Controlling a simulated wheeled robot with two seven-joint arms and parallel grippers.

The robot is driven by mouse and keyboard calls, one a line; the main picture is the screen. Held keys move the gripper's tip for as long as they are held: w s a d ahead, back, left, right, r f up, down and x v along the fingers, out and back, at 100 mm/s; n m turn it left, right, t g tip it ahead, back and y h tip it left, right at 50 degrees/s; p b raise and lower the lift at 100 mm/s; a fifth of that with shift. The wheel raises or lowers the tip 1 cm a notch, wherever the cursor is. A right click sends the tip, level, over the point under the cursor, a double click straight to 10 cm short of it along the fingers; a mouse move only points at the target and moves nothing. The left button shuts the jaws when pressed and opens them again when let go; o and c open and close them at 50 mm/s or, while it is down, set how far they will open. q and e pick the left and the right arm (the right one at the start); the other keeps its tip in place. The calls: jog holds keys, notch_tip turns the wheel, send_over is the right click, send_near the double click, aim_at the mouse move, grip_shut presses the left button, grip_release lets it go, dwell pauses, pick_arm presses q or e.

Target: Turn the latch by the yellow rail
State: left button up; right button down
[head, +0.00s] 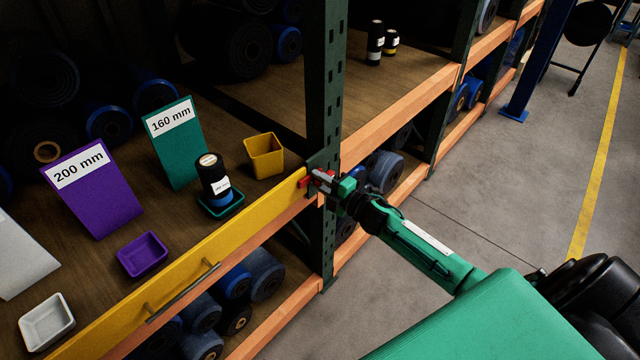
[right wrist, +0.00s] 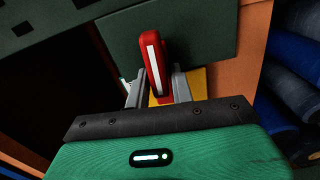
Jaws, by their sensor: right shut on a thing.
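The red latch (head: 309,178) sits at the right end of the yellow rail (head: 215,238), beside the dark green rack post (head: 325,90). My right gripper (head: 320,180) is at the latch. In the right wrist view the red latch (right wrist: 156,58), with a white stripe, stands tilted slightly left between the two grey fingers of my right gripper (right wrist: 159,90), which is shut on it. A little of the yellow rail (right wrist: 190,88) shows behind the fingers. My left gripper is not in view.
Behind the rail, the shelf holds a purple tray (head: 142,254), a teal tray (head: 221,203) with a dark roll, a yellow bin (head: 264,156) and a white tray (head: 46,321). A handle (head: 184,291) projects from the rail. Rolls lie below; the floor at right is clear.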

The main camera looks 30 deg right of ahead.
jog(key=shift+f, duration=0.15)
jog(key=shift+n, duration=0.5)
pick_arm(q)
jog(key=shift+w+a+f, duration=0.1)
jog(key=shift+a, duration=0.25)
